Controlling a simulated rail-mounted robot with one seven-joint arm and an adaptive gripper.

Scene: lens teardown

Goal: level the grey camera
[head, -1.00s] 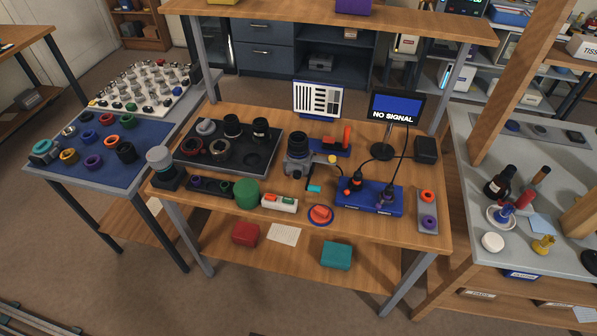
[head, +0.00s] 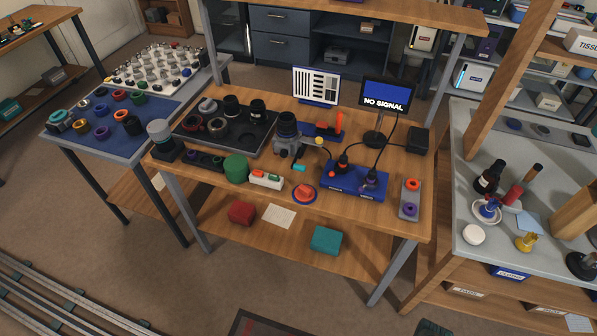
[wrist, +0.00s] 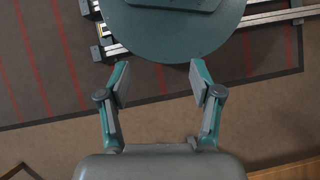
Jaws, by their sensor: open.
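The grey camera (head: 287,143) stands on the wooden workbench (head: 222,183) in the head view, with a dark lens on top pointing up. Beside it on the right is a blue stand with an orange-red lever (head: 339,124). Whether the camera is level is too small to tell. My gripper (wrist: 159,78) shows only in the wrist view. Its two teal-edged fingers are apart with nothing between them. Past the fingertips is a round teal plate, with the floor and rails around it, so the gripper is away from the bench.
A dark tray of lens parts (head: 262,146) lies left of the camera. A blue box with cables (head: 352,184) and a monitor (head: 386,104) stand to its right. Side tables flank the bench.

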